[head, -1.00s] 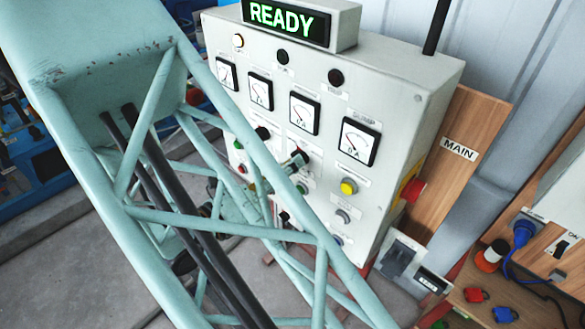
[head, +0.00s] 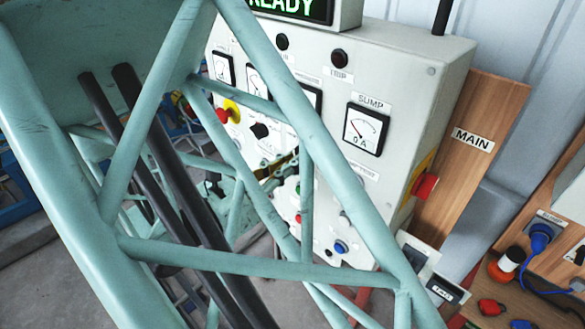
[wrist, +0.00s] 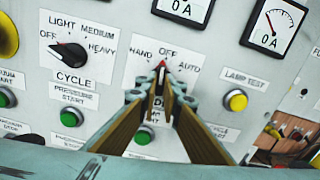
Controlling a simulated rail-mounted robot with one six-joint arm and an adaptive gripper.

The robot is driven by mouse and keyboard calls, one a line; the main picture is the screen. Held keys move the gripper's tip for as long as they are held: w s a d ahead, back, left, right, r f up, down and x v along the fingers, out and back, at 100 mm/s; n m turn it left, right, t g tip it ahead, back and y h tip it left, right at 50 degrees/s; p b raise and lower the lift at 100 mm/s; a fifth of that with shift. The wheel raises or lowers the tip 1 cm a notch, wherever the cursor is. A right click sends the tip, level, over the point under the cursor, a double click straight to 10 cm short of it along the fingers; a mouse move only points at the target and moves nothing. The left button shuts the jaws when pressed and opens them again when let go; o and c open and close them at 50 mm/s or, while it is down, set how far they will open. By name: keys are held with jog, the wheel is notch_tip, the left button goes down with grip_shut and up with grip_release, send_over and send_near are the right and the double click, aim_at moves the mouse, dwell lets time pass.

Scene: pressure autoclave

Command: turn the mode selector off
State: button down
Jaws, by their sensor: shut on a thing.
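The mode selector (wrist: 161,66) is a small knob with a red tip on a white plate marked HAND, OFF and AUTO, in the middle of the wrist view. Its red tip points up, close to the OFF label. My gripper (wrist: 162,92) is shut on the knob, and its fingers hide most of the knob's body. The plate's lower label is partly covered. In the head view my gripper (head: 287,168) shows only in part at the panel face, behind my arm's lattice, and the knob cannot be made out.
A black CYCLE knob (wrist: 72,56) is on the left, with a green button (wrist: 143,135) below the selector. A yellow lamp test button (wrist: 236,101) is on the right. A red button (head: 425,186) sticks out from the panel's side.

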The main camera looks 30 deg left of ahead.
jog(key=shift+f+m+b, duration=0.1)
jog(key=shift+m+b, duration=0.4)
jog(key=shift+b, duration=0.15)
jog(key=shift+m, duration=0.3)
jog(key=c, duration=2.8)
grip_release()
jog(key=shift+r+n+p, duration=0.15)
jog(key=shift+n+p, duration=1.15)
jog(key=shift+p, duration=0.35)
jog(key=shift+r+n+p, duration=0.1)
jog(key=shift+n+p, duration=1.2)
jog(key=shift+p, duration=0.3)
